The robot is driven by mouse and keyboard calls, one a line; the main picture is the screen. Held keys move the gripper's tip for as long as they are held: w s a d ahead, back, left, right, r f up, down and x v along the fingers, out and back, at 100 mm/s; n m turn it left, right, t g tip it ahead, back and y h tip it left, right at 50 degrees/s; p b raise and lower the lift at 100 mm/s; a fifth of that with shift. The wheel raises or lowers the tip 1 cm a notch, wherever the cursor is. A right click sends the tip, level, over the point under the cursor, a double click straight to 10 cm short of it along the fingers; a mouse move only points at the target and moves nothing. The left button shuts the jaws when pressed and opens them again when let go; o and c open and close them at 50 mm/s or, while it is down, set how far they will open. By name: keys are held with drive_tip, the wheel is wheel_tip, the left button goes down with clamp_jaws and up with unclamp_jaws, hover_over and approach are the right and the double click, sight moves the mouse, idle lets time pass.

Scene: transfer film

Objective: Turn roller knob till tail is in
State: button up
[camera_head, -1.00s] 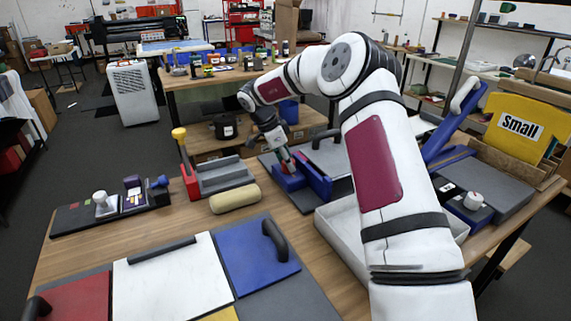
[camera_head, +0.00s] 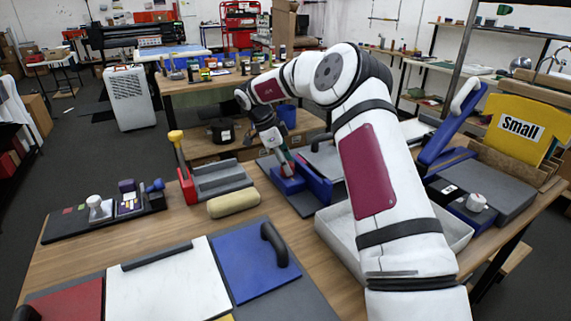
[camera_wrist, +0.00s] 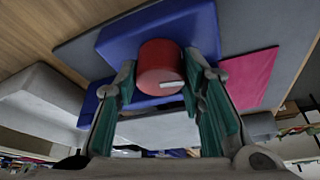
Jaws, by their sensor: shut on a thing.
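The red roller knob (camera_wrist: 161,62) is a short round cylinder with a small white mark, on a blue roller block (camera_wrist: 112,42). My gripper (camera_wrist: 160,82) is shut on the knob, one teal finger on each side. In the head view my gripper (camera_head: 285,163) reaches down at the blue roller block (camera_head: 318,187) at the table's far side. A flat pink-red sheet (camera_wrist: 246,74) lies beside the block in the wrist view. I cannot tell from these frames where its tail ends.
A tan roll (camera_head: 233,204) and a grey tray with a yellow-topped lever (camera_head: 222,178) stand left of the block. A white open tray (camera_head: 340,238) lies under my arm. A panel board with a blue panel (camera_head: 250,262) fills the near table.

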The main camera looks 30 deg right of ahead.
drive_tip(key=o, duration=0.8)
drive_tip(key=shift+o, duration=0.2)
drive_tip(key=shift+r, duration=0.1)
drive_tip(key=v, duration=1.2)
